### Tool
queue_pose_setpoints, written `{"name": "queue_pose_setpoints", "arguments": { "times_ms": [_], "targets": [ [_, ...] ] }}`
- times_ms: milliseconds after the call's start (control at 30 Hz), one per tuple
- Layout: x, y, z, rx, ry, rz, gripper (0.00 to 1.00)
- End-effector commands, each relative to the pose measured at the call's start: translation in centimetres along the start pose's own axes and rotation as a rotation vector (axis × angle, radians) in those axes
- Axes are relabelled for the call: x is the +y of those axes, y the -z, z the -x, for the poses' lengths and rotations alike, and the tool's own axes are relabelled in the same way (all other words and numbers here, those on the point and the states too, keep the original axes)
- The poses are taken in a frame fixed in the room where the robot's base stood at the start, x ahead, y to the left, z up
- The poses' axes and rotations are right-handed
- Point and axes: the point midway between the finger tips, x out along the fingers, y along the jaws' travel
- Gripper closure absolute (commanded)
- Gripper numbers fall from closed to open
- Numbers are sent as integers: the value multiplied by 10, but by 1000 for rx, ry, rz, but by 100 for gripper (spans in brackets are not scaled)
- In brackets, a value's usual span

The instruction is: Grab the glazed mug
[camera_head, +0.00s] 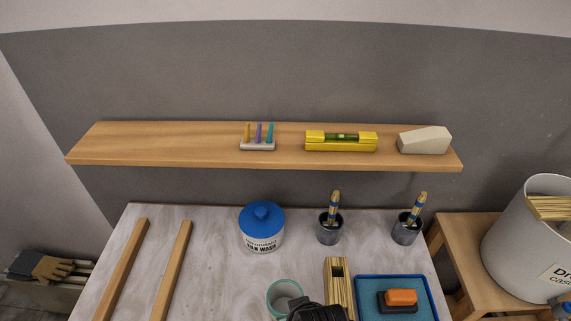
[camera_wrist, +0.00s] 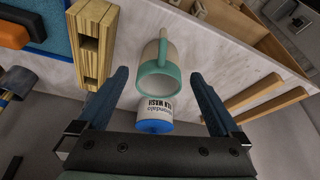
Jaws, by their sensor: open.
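The glazed mug (camera_head: 284,292) is pale with a teal rim and stands at the front of the worktop in the head view, partly hidden by my dark gripper (camera_head: 318,312). In the wrist view the mug (camera_wrist: 172,52) shows its open mouth and teal rim, with a handle on the side toward the top of the picture. My gripper (camera_wrist: 158,74) is open, its two blue-grey fingers spread to the left and right of the mug. No contact between fingers and mug is visible.
A slotted wooden block (camera_head: 338,280) stands close right of the mug. A blue tray (camera_head: 428,300) lies beyond it. A blue-lidded jar (camera_head: 262,235) and two brush cups (camera_head: 330,232) stand behind. Two wooden strips (camera_head: 172,270) lie left. A shelf (camera_head: 200,145) hangs above.

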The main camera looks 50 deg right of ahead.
Motion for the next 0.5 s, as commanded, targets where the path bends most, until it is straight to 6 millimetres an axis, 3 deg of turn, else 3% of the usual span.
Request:
{"name": "queue_pose_setpoints", "arguments": {
  "times_ms": [200, 500],
  "targets": [
    [0, 0, -41, 0, 0, 0, 0],
    [0, 1, -61, 2, -1, 0, 0]
  ]
}}
